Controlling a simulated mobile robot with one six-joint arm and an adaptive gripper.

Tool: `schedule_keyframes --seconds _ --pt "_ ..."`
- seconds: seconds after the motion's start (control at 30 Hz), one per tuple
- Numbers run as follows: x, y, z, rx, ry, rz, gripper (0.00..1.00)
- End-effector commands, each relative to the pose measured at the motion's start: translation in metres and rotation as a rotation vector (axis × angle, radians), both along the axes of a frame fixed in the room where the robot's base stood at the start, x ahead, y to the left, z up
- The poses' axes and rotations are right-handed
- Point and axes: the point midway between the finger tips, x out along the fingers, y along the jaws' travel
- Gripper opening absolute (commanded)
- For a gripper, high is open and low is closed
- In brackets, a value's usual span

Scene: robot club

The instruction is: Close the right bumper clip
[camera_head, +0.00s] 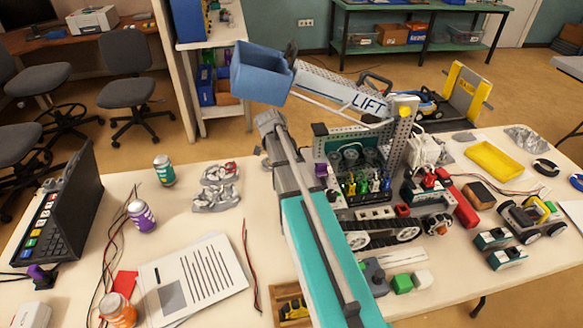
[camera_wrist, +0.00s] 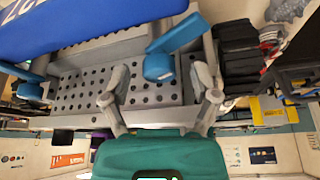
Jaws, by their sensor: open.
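My gripper (camera_head: 268,122) is at the far end of my teal and grey arm, in front of the model robot (camera_head: 350,165) on the table, below its blue bucket (camera_head: 262,75). In the wrist view my gripper (camera_wrist: 160,88) is open, its two grey fingers spread. A blue rounded lever-like part (camera_wrist: 160,67) lies between and just beyond the fingers, against a grey perforated plate (camera_wrist: 90,90). I cannot tell for sure whether this is the right bumper clip, or whether a finger touches it. In the head view my arm hides part of the model robot.
A yellow tray (camera_head: 494,160) and small wheeled model (camera_head: 532,218) are at the right.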

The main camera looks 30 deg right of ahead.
Motion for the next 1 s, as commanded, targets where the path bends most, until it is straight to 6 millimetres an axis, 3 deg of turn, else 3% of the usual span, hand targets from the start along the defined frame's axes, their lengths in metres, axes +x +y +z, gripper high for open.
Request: schedule_keyframes --seconds 0.27,0.6,0.7,1.0 --pt "-0.0001 -0.0004 0.0001 0.0 0.0 0.0 0.78" --pt "-0.0002 -0.0006 0.0 0.0 0.0 -0.001 0.15" --pt "-0.0001 -0.0007 0.0 0.0 0.0 -0.001 0.0" --pt "0.0002 0.0015 -0.0002 0.0 -0.001 0.024 0.0"
